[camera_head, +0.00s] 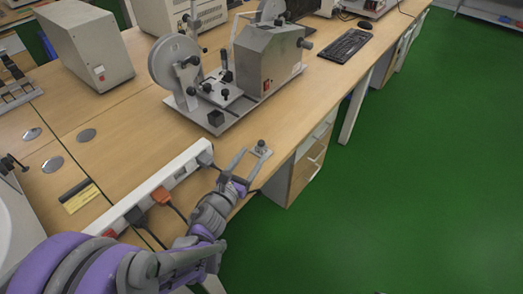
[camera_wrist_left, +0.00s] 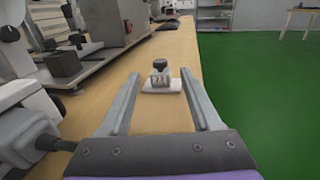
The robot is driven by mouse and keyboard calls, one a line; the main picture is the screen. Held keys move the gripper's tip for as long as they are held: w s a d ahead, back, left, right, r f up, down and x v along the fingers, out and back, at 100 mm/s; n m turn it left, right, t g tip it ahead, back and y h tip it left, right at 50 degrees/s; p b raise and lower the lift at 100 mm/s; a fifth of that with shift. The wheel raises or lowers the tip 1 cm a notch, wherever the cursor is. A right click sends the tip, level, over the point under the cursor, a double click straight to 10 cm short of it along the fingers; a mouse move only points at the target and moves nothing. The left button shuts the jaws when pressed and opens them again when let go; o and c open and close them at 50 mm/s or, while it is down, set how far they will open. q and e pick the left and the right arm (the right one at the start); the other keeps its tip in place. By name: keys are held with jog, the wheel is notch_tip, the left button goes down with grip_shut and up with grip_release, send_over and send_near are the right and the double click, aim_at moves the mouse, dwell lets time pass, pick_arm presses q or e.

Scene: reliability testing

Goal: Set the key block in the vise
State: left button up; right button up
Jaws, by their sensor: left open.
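A small metal block with a dark round knob on top (camera_head: 262,146) stands on the wooden bench near its right edge; I take it to be the key block. In the left wrist view the same block (camera_wrist_left: 159,78) sits upright on a pale flat base, centred ahead of my gripper. My left gripper (camera_head: 255,152) is open and empty, with its two fingers pointing at the block and spread to either side of its line. Contact is not visible. A grey machine (camera_head: 268,60) on a metal plate stands farther back; its clamp-like part (camera_head: 222,90) may be the vise. My right gripper is not in view.
A white power strip (camera_head: 150,188) with plugs and cables runs along the bench left of my arm. A black cube (camera_head: 215,118) sits at the machine plate's near end. A keyboard (camera_head: 345,46) lies farther back. Bare wood surrounds the block; green floor lies right.

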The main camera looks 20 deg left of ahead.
aim_at(259, 145)
pick_arm(q)
jog(key=w, duration=0.4)
jog(key=shift+w+d, duration=0.3)
jog(key=shift+d, duration=0.05)
grip_shut()
